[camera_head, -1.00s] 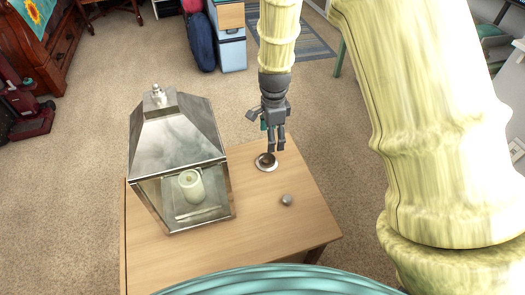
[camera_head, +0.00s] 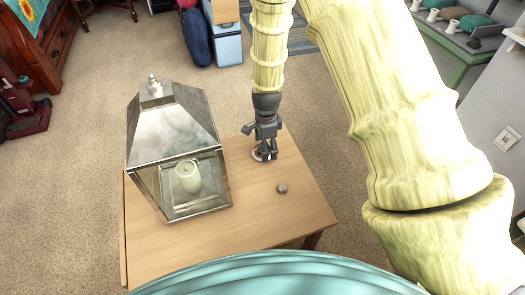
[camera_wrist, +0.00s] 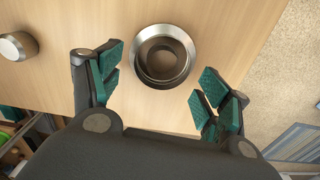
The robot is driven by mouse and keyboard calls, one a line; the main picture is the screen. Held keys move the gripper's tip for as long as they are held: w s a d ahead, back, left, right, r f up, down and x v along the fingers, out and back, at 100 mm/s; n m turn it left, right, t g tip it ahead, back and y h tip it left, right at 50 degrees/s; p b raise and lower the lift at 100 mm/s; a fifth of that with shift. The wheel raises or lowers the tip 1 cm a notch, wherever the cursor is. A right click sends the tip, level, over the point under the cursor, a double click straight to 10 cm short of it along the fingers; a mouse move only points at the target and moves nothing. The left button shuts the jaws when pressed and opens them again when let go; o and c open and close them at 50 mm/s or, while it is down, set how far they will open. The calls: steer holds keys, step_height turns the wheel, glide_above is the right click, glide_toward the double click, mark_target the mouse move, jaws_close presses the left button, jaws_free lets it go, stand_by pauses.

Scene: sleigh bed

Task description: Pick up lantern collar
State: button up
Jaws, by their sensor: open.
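The lantern collar (camera_wrist: 183,75), which I take to be the round silver ring with a dark brown cup-like inside, rests on the wooden table. In the head view the collar (camera_head: 257,155) is partly hidden behind my gripper. My gripper (camera_head: 266,156) points down at it from above. In the wrist view my gripper (camera_wrist: 155,88) is open, its green-padded fingers spread wide. The collar lies between and slightly beyond the fingertips, apart from both. Nothing is held.
A tall metal-and-glass lantern (camera_head: 176,125) with a candle (camera_head: 188,176) inside stands on the table (camera_head: 245,225) left of my gripper. A small grey knob-like piece (camera_head: 282,188) lies to the front right; it also shows in the wrist view (camera_wrist: 16,46). The table's front middle is bare.

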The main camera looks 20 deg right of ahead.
steer(key=shift+f, duration=0.5)
steer(key=shift+c, duration=0.4)
steer(key=c, duration=1)
steer(key=shift+r, duration=0.15)
